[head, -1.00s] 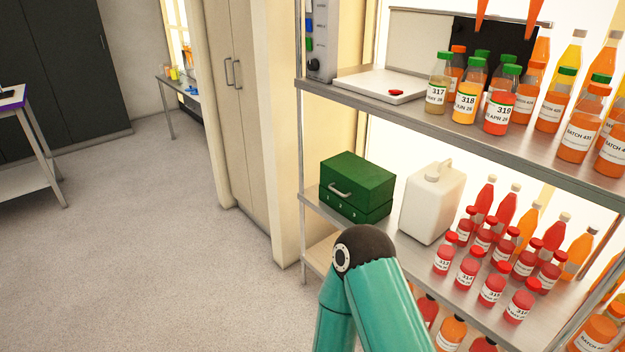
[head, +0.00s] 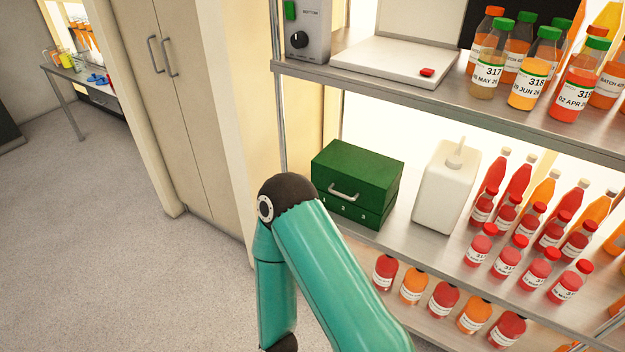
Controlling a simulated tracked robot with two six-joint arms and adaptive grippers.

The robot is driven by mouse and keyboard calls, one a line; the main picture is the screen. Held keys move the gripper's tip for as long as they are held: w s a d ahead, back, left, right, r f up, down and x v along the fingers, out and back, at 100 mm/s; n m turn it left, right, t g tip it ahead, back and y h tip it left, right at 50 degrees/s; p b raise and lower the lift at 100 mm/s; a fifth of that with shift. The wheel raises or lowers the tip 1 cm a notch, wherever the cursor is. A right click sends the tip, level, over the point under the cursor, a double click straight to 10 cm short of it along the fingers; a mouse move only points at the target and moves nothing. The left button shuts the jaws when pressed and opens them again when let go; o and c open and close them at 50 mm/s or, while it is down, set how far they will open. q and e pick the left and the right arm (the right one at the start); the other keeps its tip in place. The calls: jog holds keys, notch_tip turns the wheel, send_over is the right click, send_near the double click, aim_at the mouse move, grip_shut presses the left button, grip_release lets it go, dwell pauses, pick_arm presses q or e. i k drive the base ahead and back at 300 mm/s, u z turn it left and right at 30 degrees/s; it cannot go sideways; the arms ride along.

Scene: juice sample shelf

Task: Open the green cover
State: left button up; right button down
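A green box (head: 357,183) stands on the middle shelf at its left end. Its upper part is the green cover (head: 360,172), which is shut and has a silver handle (head: 344,192) on the front. The lower part (head: 340,209) carries small number marks, partly hidden by my arm. My teal arm reaches up in front of the shelf, its elbow just left of and below the box. Neither gripper is in view.
A white jug (head: 444,187) stands right of the box, with several red and orange bottles beyond it. The upper shelf (head: 330,77) overhangs the box and holds a white plate device (head: 388,62) and labelled bottles. Tall cabinet doors (head: 180,90) stand at left.

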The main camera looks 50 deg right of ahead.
aim_at(369, 180)
jog(key=u, duration=0.05)
jog(key=i, duration=1.4)
jog(key=z, duration=2.6)
jog(key=k, duration=0.4)
jog(key=z, duration=0.35)
jog(key=i, duration=0.4)
jog(key=u, duration=0.25)
jog(key=k, duration=0.25)
jog(key=z, duration=0.05)
